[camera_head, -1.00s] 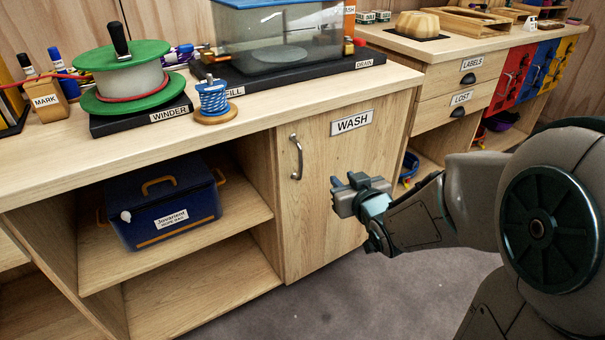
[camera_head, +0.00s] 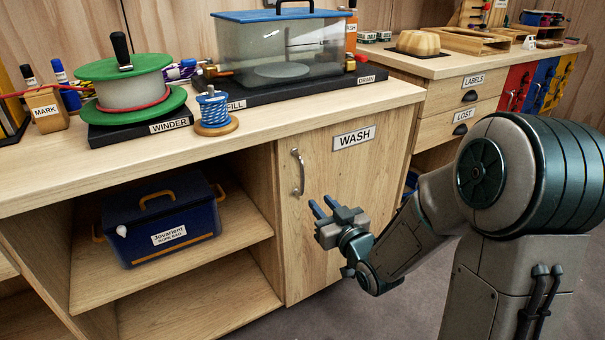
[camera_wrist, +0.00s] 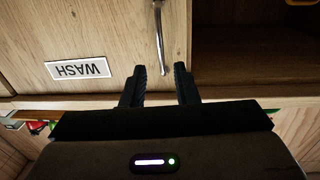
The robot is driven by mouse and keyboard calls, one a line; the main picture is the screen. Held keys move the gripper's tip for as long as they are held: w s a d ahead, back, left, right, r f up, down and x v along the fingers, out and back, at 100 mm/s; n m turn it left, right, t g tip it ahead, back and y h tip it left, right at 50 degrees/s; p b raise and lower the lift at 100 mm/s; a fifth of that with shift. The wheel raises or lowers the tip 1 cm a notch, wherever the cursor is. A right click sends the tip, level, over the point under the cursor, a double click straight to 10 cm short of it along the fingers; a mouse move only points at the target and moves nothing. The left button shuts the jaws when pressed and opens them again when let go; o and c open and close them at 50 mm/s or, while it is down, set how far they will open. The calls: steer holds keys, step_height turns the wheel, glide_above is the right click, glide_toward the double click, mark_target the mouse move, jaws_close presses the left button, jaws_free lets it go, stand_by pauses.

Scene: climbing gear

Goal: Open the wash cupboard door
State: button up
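The wash cupboard door (camera_head: 345,190) is pale wood and stands closed, with a WASH label (camera_head: 354,137) near its top. A vertical metal bar handle (camera_head: 298,172) is on its left side. My gripper (camera_head: 320,207) is in front of the door, a little right of and below the handle, with its fingers pointing towards the door. In the wrist view the two dark fingers (camera_wrist: 160,84) are apart with nothing between them. The handle (camera_wrist: 159,38) shows there beyond the fingertips, roughly in line with the gap. The wrist view shows the label upside down.
Open shelves left of the door hold a blue box (camera_head: 163,220). The countertop above bears a green winder (camera_head: 124,90), a rope spool (camera_head: 213,110) and a clear wash tank (camera_head: 283,50). Grey floor lies clear below the door.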

mark_target(303, 183)
steer(key=b+x, duration=0.2)
steer(key=x, duration=0.7)
steer(key=shift+w+a+f, duration=0.1)
steer(key=shift+w, duration=0.15)
steer(key=shift+b+x, duration=0.35)
steer(key=shift+x, duration=0.5)
jaws_close()
